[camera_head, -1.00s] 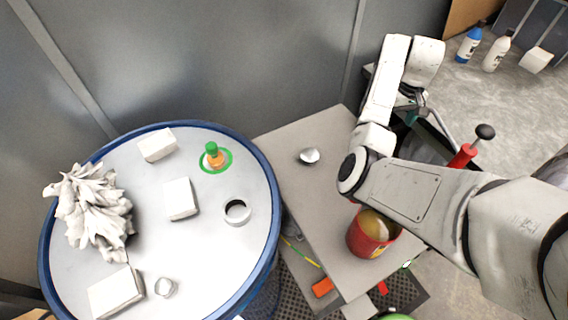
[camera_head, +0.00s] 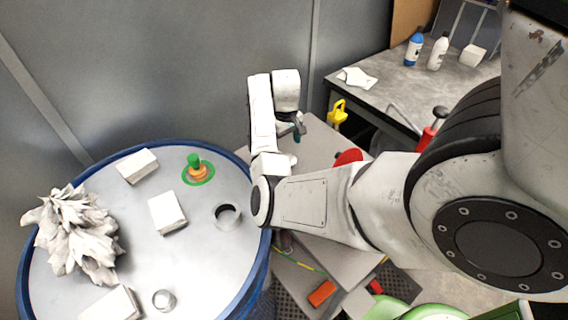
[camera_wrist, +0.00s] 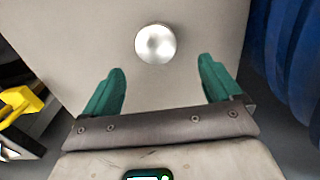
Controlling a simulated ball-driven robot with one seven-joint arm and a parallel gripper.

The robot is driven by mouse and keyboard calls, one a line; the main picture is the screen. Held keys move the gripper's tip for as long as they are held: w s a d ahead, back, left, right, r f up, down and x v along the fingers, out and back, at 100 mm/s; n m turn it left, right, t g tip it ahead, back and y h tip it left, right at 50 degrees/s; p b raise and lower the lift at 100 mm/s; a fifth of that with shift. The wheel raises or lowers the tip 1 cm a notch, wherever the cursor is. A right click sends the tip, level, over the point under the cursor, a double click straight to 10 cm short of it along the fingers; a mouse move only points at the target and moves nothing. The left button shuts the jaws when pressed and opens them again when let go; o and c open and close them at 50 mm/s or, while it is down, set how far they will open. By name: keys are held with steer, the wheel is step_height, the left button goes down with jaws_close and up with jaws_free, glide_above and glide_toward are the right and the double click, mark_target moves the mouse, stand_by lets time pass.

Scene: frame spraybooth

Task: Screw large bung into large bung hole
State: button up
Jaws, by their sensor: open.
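A round silver bung (camera_wrist: 156,44) lies on the grey tabletop in the wrist view, ahead of my gripper and between the lines of its fingers. My gripper (camera_wrist: 160,78) is open and empty, with its two green fingers apart; the bung lies just beyond the tips. In the head view my gripper (camera_head: 297,134) is partly hidden by my arm, and I cannot make out the bung there. The large bung hole (camera_head: 228,217) is a dark round opening with a raised rim at the right side of the blue-rimmed drum's top (camera_head: 195,265).
On the drum are an orange-and-green fitting (camera_head: 197,172), several white blocks, a small silver round piece (camera_head: 163,300) and a crumpled pale heap (camera_head: 72,235). A yellow object (camera_head: 337,114) and a workbench with bottles (camera_head: 413,48) stand at the back right.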

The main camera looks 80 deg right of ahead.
mark_target(288, 157)
steer(key=shift+s+f+p, duration=0.25)
steer(key=shift+f+p, duration=0.05)
steer(key=shift+f, duration=1.5)
steer(key=shift+s+f+p, duration=0.2)
steer(key=shift+f+p, duration=0.1)
steer(key=shift+f, duration=1.45)
